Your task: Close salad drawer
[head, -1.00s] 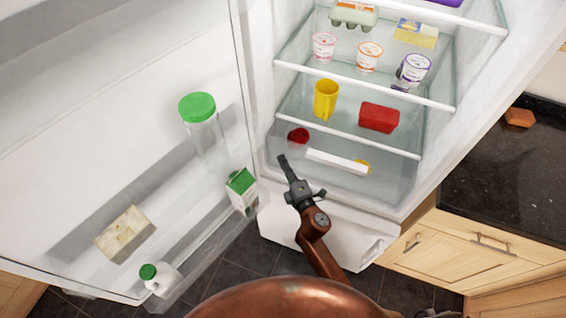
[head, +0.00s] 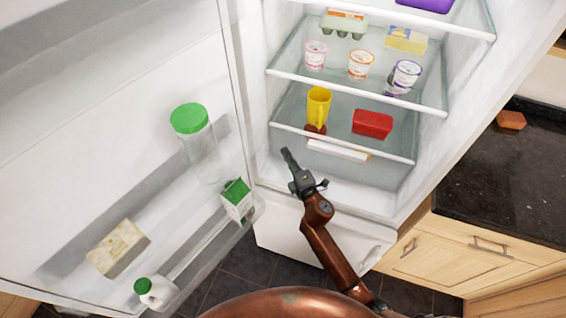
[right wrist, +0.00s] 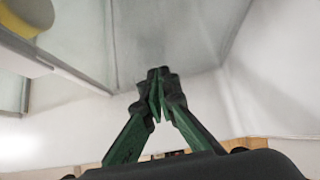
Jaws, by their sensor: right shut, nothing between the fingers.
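The salad drawer shows in the head view by its white handle strip (head: 338,151), just under the front edge of the lowest glass shelf. A red item (head: 314,130) shows through the glass below the yellow cup, and a bit of yellow shows by the strip's right end. My right gripper (head: 287,153) is shut and empty, left of and near the strip's left end; I see no clear contact. In the right wrist view its fingertips (right wrist: 158,76) meet, with a pale edge and a yellow thing (right wrist: 24,14) at upper left. My left gripper is not visible.
The fridge door (head: 120,100) stands open at left, with a green-lidded jar (head: 203,155), a carton (head: 237,200) and a small bottle (head: 155,291). A yellow cup (head: 319,105) and a red box (head: 372,124) stand on the lowest shelf. A dark counter (head: 475,190) is at right.

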